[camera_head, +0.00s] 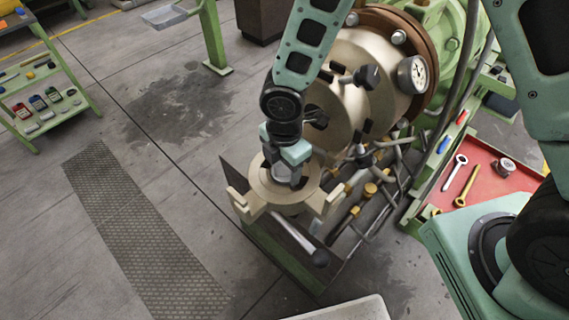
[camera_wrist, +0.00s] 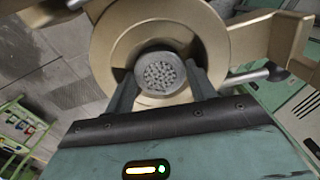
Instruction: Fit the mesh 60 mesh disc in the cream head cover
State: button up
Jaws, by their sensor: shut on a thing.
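My gripper (camera_head: 286,176) points down over the cream head cover (camera_head: 262,190), the round cream metal piece with lugs. In the wrist view, my gripper (camera_wrist: 162,78) is shut on a small round grey disc (camera_wrist: 162,72) with a speckled, perforated face, which I take as the mesh disc. The disc is over the middle of the head cover's opening, inside its ring (camera_wrist: 107,55). I cannot tell whether the disc touches the seat. The fingers hide its sides, and its mesh marking is not readable.
A red tray (camera_head: 498,178) with wrenches lies at right. A green shelf cart (camera_head: 45,95) stands at far left. The floor at left is open.

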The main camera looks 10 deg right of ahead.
jog(key=shift+f, duration=0.1)
dwell(0.7)
jog(key=o, duration=1.2)
jog(key=shift+c, duration=0.2)
jog(key=shift+r+p, duration=3.6)
jog(key=shift+r, duration=0.45)
